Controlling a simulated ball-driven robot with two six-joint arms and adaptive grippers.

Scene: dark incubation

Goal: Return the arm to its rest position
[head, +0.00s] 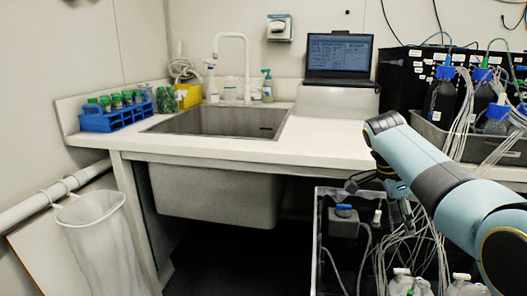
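My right arm (430,170), light blue with dark grey joints, reaches in from the right side of the head view, in front of the counter's right part. My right gripper (378,202) is dark and hangs at the arm's far end, over the grey crate. Its fingers look spread apart, with nothing seen between them. Part of it blends with the dark crate and tubing behind. My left arm and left gripper are not in view.
An open grey crate (317,240) with bottles and tubes stands below the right gripper. The white counter (325,135) holds a sink (215,122), a blue tube rack (112,121) and a laptop (338,55). Bottles with tubing (442,100) stand at the right. A bin (95,240) is left.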

